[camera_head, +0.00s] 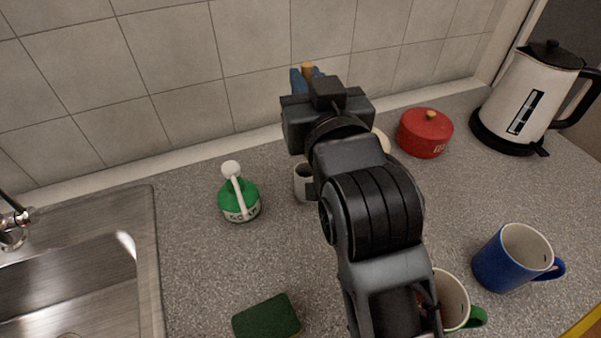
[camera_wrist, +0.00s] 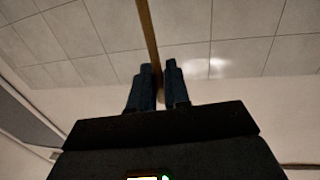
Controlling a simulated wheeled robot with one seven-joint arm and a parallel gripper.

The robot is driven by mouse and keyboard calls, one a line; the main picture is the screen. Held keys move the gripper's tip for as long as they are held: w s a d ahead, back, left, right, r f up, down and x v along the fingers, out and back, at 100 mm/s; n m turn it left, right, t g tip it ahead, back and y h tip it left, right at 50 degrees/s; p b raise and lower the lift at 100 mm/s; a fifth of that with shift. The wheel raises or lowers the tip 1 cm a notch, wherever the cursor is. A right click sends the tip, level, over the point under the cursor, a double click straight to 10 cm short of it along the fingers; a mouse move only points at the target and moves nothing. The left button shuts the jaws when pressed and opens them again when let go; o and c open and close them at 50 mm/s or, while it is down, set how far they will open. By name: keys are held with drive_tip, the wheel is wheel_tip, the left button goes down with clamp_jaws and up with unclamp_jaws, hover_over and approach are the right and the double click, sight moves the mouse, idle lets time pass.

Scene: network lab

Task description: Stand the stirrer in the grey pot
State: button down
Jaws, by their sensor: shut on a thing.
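My gripper (camera_head: 303,77) is raised near the tiled wall and shut on the stirrer, a thin wooden stick. The stirrer's light-brown end (camera_head: 307,67) shows between the blue fingers in the head view. In the wrist view the stirrer (camera_wrist: 148,36) runs up from between the fingertips (camera_wrist: 159,77) to the top edge, slightly tilted. A small pale grey pot (camera_head: 302,184) with a dark inside stands on the counter below the gripper. My arm hides its right side, and I cannot see whether anything is in it.
A green-and-white soap bottle (camera_head: 239,200) stands left of the pot. A red lidded pot (camera_head: 425,133) and white kettle (camera_head: 524,98) are at right. A blue mug (camera_head: 512,258), a green-handled mug (camera_head: 453,300) and a dark green sponge (camera_head: 266,317) are in front. The sink (camera_head: 75,270) is left.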

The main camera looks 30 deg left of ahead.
wheel_tip(320, 180, down, 10)
drive_tip(key=shift+p, duration=0.6)
drive_tip(key=shift+f, duration=0.15)
drive_tip(key=c, duration=1)
unclamp_jaws()
drive_tip(key=shift+c, duration=0.2)
drive_tip(key=shift+r, duration=0.2)
drive_tip(key=b+v, duration=0.2)
drive_tip(key=v, duration=1)
drive_tip(key=shift+b, duration=0.3)
drive_tip(key=shift+a, duration=0.1)
